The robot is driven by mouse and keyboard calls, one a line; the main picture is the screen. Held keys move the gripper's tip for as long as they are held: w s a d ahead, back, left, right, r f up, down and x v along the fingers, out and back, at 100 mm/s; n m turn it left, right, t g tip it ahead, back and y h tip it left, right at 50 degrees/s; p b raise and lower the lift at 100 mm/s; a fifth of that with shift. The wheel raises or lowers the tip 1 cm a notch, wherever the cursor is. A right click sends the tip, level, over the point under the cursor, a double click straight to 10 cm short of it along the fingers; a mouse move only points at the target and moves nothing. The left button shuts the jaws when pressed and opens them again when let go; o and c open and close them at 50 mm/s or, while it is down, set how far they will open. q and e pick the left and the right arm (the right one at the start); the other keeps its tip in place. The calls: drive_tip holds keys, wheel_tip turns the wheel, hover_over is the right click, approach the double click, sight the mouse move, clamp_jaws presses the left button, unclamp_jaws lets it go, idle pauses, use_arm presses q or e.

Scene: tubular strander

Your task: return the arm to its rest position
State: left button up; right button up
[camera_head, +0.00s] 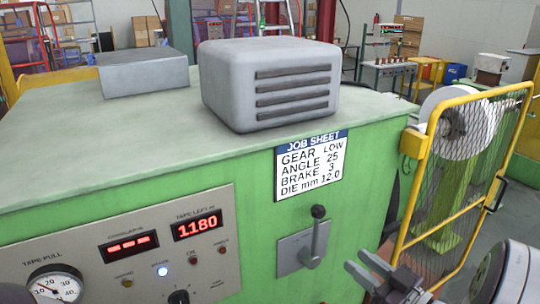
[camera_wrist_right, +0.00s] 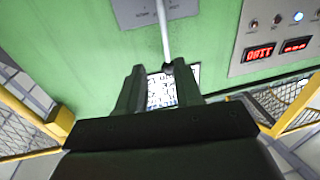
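My right gripper (camera_head: 356,260) is at the lower right of the head view, in front of the green cabinet and to the right of and below the lever (camera_head: 317,230). Its two fingers are apart with nothing between them. In the right wrist view the open fingers (camera_wrist_right: 160,72) frame the lever's black knob (camera_wrist_right: 168,68) and the job sheet (camera_wrist_right: 172,90) behind. In the head view the gripper is apart from the lever, which points up on its grey plate. My left gripper is not in view.
The green cabinet (camera_head: 245,210) carries a panel (camera_head: 130,250) with a gauge and red displays; a grey vented box (camera_head: 270,80) stands on top. A yellow mesh guard (camera_head: 460,160) and white reel (camera_head: 480,120) stand at the right, close to my right arm.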

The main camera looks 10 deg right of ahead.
drive_tip(key=s+d+f+m+g+h, duration=0.2)
drive_tip(key=d+f+m+g+h, duration=0.45)
drive_tip(key=d+f+h, duration=0.45)
drive_tip(key=s+a+f+g+y+b, duration=0.1)
drive_tip(key=s+a+g, duration=0.3)
drive_tip(key=a, duration=0.5)
drive_tip(key=s+a+f+g+y+b, duration=0.1)
drive_tip(key=s+a+g, duration=0.3)
drive_tip(key=a, duration=0.5)
drive_tip(key=shift+s+a+f, duration=0.3)
drive_tip(key=shift+a+f, duration=0.1)
drive_tip(key=shift+f, duration=0.15)
drive_tip(key=shift+a+n, duration=0.1)
drive_tip(key=shift+n, duration=0.15)
